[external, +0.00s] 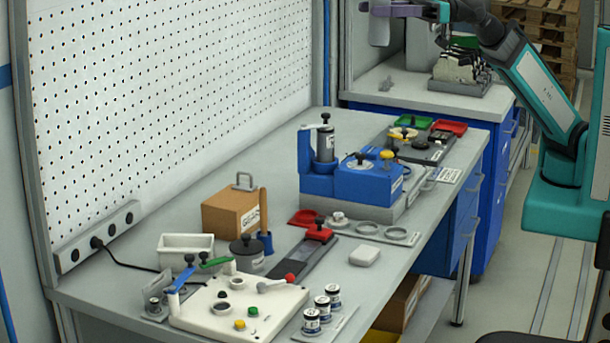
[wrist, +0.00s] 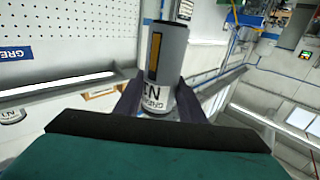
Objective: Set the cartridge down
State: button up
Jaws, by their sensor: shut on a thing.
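The cartridge is a grey cylinder with a white printed label and a yellow-brown strip; it shows in the wrist view (wrist: 168,48) and, partly cut by the top edge, in the external view (external: 379,32). My gripper (external: 392,9) is shut on it, high above the far end of the benches. In the wrist view the dark fingers of my gripper (wrist: 160,103) sit on both sides of the cartridge near its labelled end. Nothing shows under the cartridge in contact with it.
A blue machine (external: 352,183) holding a grey cylinder stands on the long bench (external: 190,211). Nearer are a cardboard box (external: 231,213), a white fixture plate (external: 205,310) and several small jars. A rear bench (external: 395,91) carries a grey fixture (external: 459,75). Pegboard lines the left.

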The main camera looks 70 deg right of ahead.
jog(key=w+d+m+t+h, duration=0.1)
jog(key=w+d, duration=0.3)
jog(key=d, duration=0.1)
jog(key=shift+d+f, duration=0.25)
jog(key=shift+f, duration=0.05)
jog(key=shift+w, duration=0.1)
